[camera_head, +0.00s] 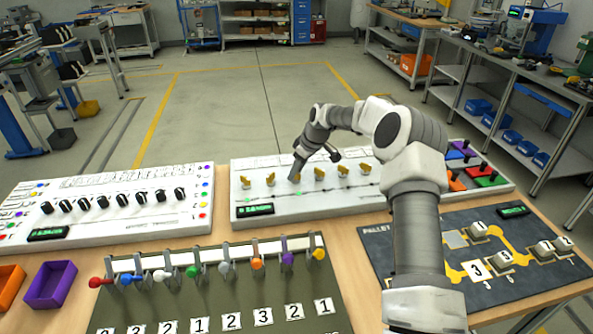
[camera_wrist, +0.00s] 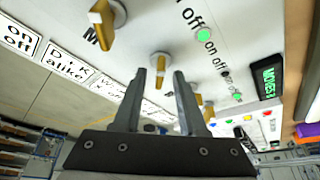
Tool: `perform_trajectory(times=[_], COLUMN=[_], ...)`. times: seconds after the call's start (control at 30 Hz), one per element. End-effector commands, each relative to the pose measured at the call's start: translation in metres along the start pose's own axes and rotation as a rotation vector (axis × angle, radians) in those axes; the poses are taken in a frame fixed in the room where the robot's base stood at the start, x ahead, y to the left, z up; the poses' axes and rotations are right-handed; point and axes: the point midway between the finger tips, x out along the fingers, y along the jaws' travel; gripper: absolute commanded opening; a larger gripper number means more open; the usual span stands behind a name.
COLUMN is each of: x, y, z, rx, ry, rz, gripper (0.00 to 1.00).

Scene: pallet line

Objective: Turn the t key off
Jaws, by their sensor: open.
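A white panel (camera_head: 235,208) carries a row of yellow keys, one of them at the left end (camera_head: 245,182). In the wrist view a large yellow key (camera_wrist: 103,22) stands at upper left beside a letter M. Another yellow key (camera_wrist: 159,61) on a round base lies just beyond my fingertips, roughly between them. My gripper (camera_wrist: 167,78) is open, with a clear gap between its fingers. In the head view my gripper (camera_head: 298,172) reaches down at the third key from the left. I cannot read which key is labelled t; its label is hidden or too small.
Green lights (camera_wrist: 205,35) sit beside "on off" marks, and a dark display (camera_wrist: 266,78) is at the panel's edge. A knob panel (camera_head: 110,205) stands left, a lever board (camera_head: 215,290) in front, and a dark pallet mat (camera_head: 540,275) right.

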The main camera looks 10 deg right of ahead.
Motion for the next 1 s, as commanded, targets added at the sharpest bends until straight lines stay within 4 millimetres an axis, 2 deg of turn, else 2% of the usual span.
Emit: perform_trajectory(times=[0.17,0.27,0.7,0.83,1.0], x=[-0.008,-0.023,-0.128,-0.152,-0.170], y=[0.001,0.002,0.001,0.000,0.000], z=[-0.001,-0.001,0.000,0.000,0.000], rx=[0.000,0.001,0.001,-0.001,0.000], ry=[0.001,0.002,0.002,0.001,0.000], rz=[0.003,0.005,0.004,0.003,0.001], gripper=[0.41,0.41,0.41,0.41,0.41])
